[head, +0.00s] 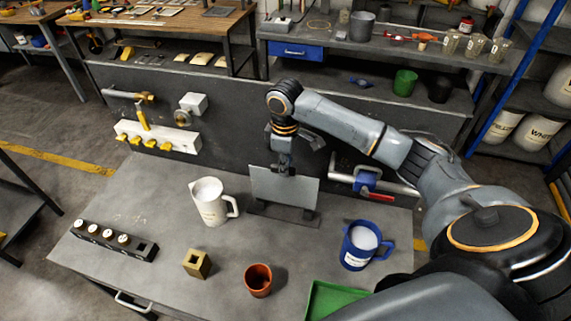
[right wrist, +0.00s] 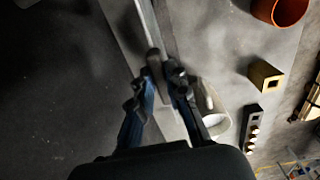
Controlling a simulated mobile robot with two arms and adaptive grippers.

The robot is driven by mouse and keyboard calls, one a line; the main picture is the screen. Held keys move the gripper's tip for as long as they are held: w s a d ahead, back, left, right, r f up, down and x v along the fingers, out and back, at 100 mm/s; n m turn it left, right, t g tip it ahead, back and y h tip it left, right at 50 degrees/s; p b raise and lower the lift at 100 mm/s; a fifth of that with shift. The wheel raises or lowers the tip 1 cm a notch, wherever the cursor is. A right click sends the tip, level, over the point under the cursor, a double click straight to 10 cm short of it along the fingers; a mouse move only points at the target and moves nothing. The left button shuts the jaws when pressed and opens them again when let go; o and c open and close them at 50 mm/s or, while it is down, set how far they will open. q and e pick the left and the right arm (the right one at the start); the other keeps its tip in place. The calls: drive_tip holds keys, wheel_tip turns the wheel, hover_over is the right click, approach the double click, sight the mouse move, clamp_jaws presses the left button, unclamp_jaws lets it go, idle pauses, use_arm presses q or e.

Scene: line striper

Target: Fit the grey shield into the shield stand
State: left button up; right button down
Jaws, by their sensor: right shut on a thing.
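The grey shield (head: 284,187) is a thin flat plate. It stands upright near the back of the grey workbench. The shield stand (head: 270,213) is a dark flat base with small dark blocks, directly under the shield's lower edge. I cannot tell whether that edge sits in the blocks or hovers just above them. My right gripper (head: 285,170) points down and is shut on the shield's top edge near its middle. In the right wrist view the fingertips (right wrist: 160,78) pinch the shield (right wrist: 150,22), seen nearly edge-on. My left gripper is not in view.
A white pitcher (head: 209,203) stands close left of the shield, and a blue mug (head: 357,248) at right. A brown cup (head: 258,280), brass block (head: 197,263), black rack (head: 113,242) and green tray (head: 330,299) are nearer. A pipe with a blue valve (head: 362,184) is behind right.

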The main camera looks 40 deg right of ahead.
drive_tip(key=shift+f, duration=2.6)
idle(1.1)
drive_tip(key=c, duration=0.9)
unclamp_jaws()
drive_tip(key=shift+c, duration=0.2)
drive_tip(key=shift+r, duration=3.5)
drive_tip(key=shift+s+a, duration=0.1)
